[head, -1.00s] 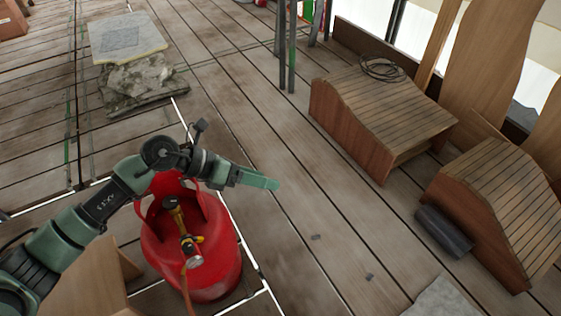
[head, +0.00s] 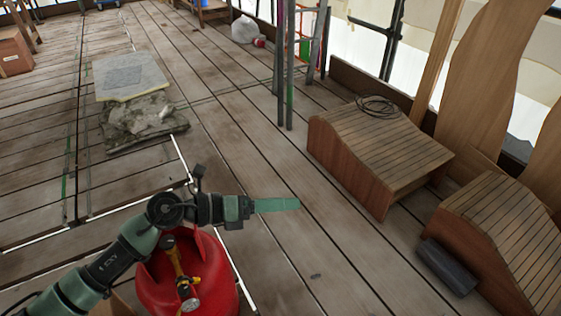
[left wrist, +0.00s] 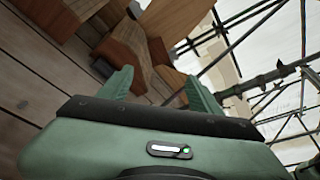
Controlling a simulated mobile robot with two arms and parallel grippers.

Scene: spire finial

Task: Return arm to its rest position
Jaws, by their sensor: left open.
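My left arm comes in from the lower left in the head view. Its gripper (head: 277,205) points to the right, above the plank floor and just past a red gas cylinder (head: 212,277). In the left wrist view the two green fingers (left wrist: 160,90) stand apart with nothing between them. From the head view alone the gap between the fingers cannot be made out. My right gripper is in neither view.
Slatted wooden ramp-like pieces (head: 385,140) stand on the right, with a coiled cable (head: 377,105) on one. A dark roll (head: 447,267) lies by the nearer piece. A rubble pile (head: 143,122) lies at upper left. The plank floor (head: 290,250) between is mostly clear.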

